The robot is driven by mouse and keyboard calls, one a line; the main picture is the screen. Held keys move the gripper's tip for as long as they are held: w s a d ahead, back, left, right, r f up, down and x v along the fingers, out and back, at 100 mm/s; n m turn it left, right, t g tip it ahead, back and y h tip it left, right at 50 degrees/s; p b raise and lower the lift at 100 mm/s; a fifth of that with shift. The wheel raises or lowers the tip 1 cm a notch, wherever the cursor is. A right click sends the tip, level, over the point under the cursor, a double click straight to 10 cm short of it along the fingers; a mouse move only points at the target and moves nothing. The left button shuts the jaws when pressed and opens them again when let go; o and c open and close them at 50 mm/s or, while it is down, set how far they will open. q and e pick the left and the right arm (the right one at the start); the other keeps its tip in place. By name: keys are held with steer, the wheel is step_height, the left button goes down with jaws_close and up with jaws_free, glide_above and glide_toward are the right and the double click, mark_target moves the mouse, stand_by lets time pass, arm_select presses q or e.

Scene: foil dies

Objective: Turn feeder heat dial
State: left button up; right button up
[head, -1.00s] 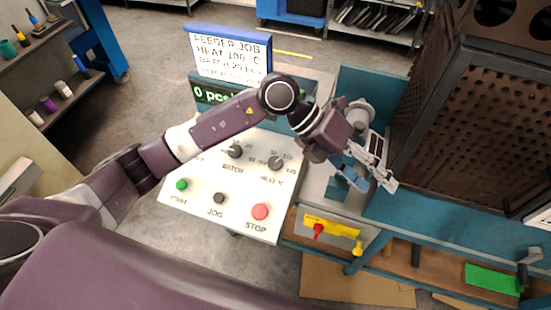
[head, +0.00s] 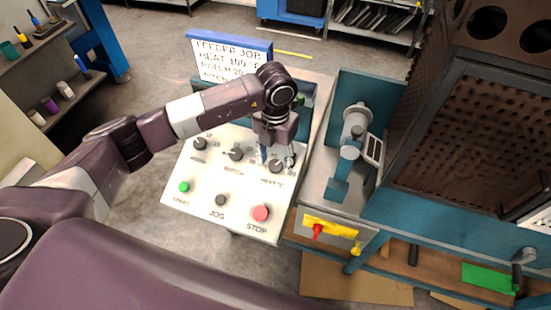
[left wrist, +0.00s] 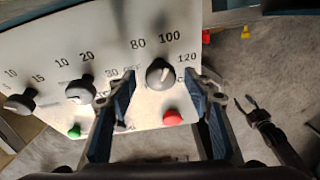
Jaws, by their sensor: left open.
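The heat dial (head: 277,167) is a dark round knob at the right of the white control panel (head: 238,205). In the left wrist view the heat dial (left wrist: 159,74) has 80, 100 and 120 printed around it. A pale mark on its face leans toward the 100. My left gripper (head: 277,158) is over the dial, pointing down. In the left wrist view its open fingers (left wrist: 162,88) stand on either side of the dial, with gaps to it. I cannot tell how deep they reach. What looks like my right gripper (left wrist: 246,101) hangs at the right of the left wrist view.
Two other dials, a batch dial (head: 236,153) and a left dial (head: 200,144), sit beside it. Green (head: 184,187), black (head: 220,200) and red stop (head: 261,213) buttons line the near edge. A sign (head: 232,58) reads heat 100 °C. A teal machine (head: 338,188) stands right.

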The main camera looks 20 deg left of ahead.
arm_select(q)
steer(key=shift+f, duration=0.6)
steer(key=shift+c, duration=0.2)
steer(key=c, duration=1.1)
